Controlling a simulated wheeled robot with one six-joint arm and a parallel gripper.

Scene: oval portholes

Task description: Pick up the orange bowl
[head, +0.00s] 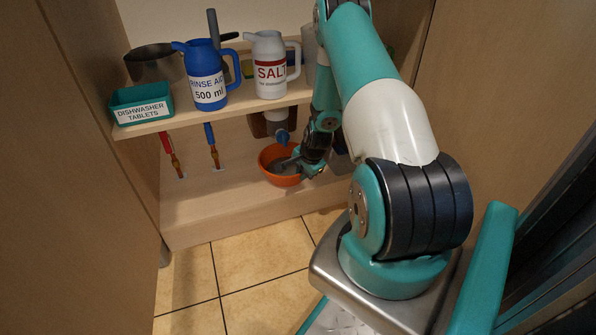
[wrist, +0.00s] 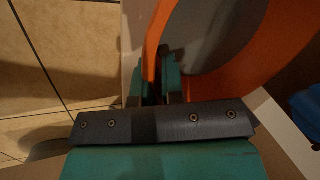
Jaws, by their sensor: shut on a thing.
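The orange bowl (head: 268,158) is on the lower wooden shelf in the head view, below a blue and dark fitting. Its inside looks grey. My gripper (head: 308,170) reaches in from the right to the bowl's right side. In the wrist view the orange bowl (wrist: 286,62) fills the upper right, and its rim passes between the fingers of my gripper (wrist: 155,88). The gripper is shut on that rim. I cannot tell whether the bowl touches the shelf.
The upper shelf (head: 225,112) holds a blue rinse aid jug (head: 206,75), a white salt jug (head: 271,68), a teal dishwasher tablets box (head: 142,104) and a metal pot (head: 153,63). Two coloured tools (head: 212,146) stand left of the bowl. Cabinet walls close both sides. Tiled floor (head: 262,260) lies in front.

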